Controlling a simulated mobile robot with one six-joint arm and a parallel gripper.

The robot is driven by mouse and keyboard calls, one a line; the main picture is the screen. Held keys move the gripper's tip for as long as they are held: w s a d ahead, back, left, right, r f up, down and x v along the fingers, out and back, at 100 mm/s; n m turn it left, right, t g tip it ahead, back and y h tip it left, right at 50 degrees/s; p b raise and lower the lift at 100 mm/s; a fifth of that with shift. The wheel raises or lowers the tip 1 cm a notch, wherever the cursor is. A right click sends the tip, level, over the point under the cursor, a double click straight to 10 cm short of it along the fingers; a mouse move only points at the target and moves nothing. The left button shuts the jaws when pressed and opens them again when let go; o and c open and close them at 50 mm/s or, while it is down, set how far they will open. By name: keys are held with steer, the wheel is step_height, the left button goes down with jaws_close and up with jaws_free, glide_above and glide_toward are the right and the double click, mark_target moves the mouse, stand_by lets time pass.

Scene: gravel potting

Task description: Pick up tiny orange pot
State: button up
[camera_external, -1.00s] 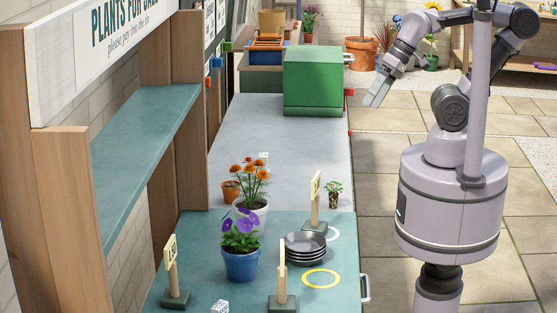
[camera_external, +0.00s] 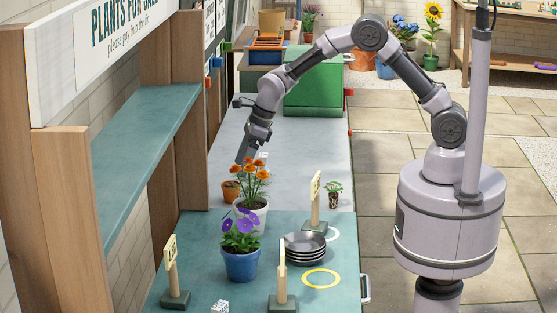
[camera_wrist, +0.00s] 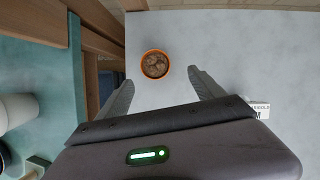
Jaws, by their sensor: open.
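The tiny orange pot (camera_external: 231,190) stands upright on the grey tabletop, to the left of the orange flowers. In the wrist view the pot (camera_wrist: 155,64) is seen from above, with brown stony filling inside its orange rim. It lies ahead of and between my two fingers in that picture, apart from both. My gripper (camera_external: 243,158) is open and empty, pointing down above the table near the orange flowers. Its fingers (camera_wrist: 158,82) are spread wide in the wrist view.
A white pot of orange flowers (camera_external: 254,187) stands close to the small pot. A blue pot of purple flowers (camera_external: 240,262), stacked dark saucers (camera_external: 305,247) and sign posts (camera_external: 316,202) are nearer. A green box (camera_external: 312,100) is behind. The grey tabletop (camera_external: 300,160) has free room.

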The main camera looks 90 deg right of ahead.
mark_target(233, 184)
steer(key=b+x, duration=0.1)
steer(key=x, duration=0.3)
steer(key=b+x, duration=0.1)
steer(key=x, duration=0.1)
steer(key=b+x, duration=0.2)
steer(key=shift+a+f, duration=0.15)
steer(key=shift+a, duration=0.25)
steer(key=shift+w+f, duration=0.2)
steer(key=shift+w, duration=0.1)
steer(key=shift+s+r, duration=0.1)
steer(key=shift+r, duration=0.1)
steer(key=shift+c, duration=0.4)
steer(key=c, duration=1.4)
